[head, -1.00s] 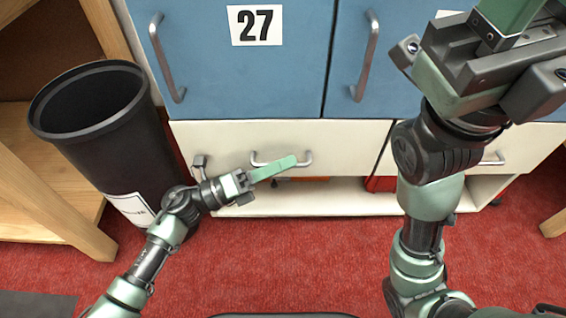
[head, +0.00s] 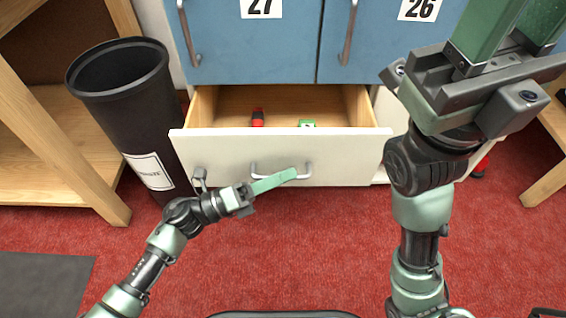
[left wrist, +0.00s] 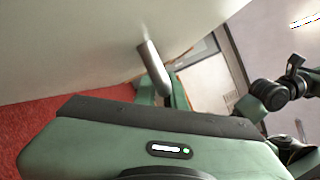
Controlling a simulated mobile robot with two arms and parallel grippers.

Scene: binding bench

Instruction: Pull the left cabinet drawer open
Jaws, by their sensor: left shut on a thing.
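The left cabinet drawer (head: 230,150) stands pulled out below the blue doors, its pale wooden inside showing from above. A red and black thing (head: 258,117) and a small green thing (head: 307,123) lie in it. My left gripper (head: 290,175) is at the drawer's metal handle (head: 254,169), shut on it; the green finger hides part of the bar. In the left wrist view the handle (left wrist: 152,65) runs from the white front down to the green fingers. My right gripper (head: 510,40) is raised at the upper right, its two green fingers apart with nothing visible between them.
A black bin (head: 120,100) stands close to the drawer's left side. A wooden shelf unit (head: 40,150) is at the far left. Blue doors (head: 260,50) with metal handles are above. The red carpet (head: 300,250) in front is clear.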

